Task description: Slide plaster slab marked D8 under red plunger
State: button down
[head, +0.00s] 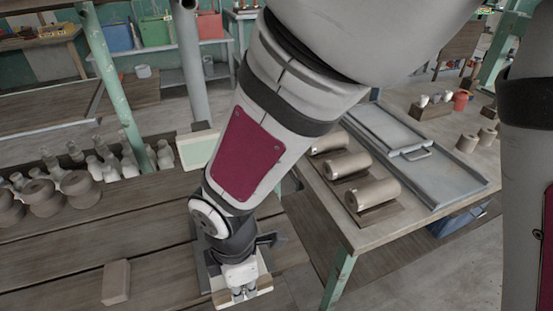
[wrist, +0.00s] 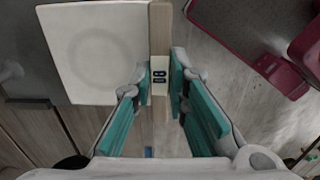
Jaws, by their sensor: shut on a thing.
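My gripper (wrist: 160,92) is shut on a narrow cream piece (wrist: 159,62) in the wrist view. Its teal fingers flank the piece on both sides. Small dark markings show on the piece, too small to read for certain. In the head view my gripper (head: 243,291) points down near the bottom edge, with a pale slab edge (head: 263,285) showing around it. A white square slab (wrist: 60,20) with a faint ring on its face lies just left of the held piece in the wrist view. I cannot make out a red plunger.
A wooden plank table (head: 60,255) fills the lower left, with a small clay block (head: 116,282), clay rings (head: 80,187) and pale bottles (head: 100,165). A second table (head: 360,237) on the right holds clay cylinders (head: 373,194) and metal trays (head: 440,170). A floor gap separates the tables.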

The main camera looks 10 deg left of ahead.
jog(key=shift+w+a, duration=0.35)
jog(key=shift+w, duration=0.2)
jog(key=shift+w+a+f+b, duration=0.1)
jog(key=shift+w+a+b, duration=0.1)
jog(key=shift+w+a, duration=0.65)
jog(key=shift+w+a+r+b, duration=0.15)
jog(key=shift+w+a, duration=0.25)
jog(key=shift+w, duration=0.9)
jog(key=shift+w+a+f+b, duration=0.15)
jog(key=shift+w+a+b, duration=0.1)
jog(key=shift+w+a, duration=0.6)
jog(key=shift+w+a+f, duration=0.1)
jog(key=shift+w+a, duration=0.05)
jog(key=shift+w, duration=0.6)
jog(key=c, duration=1.5)
grip_release()
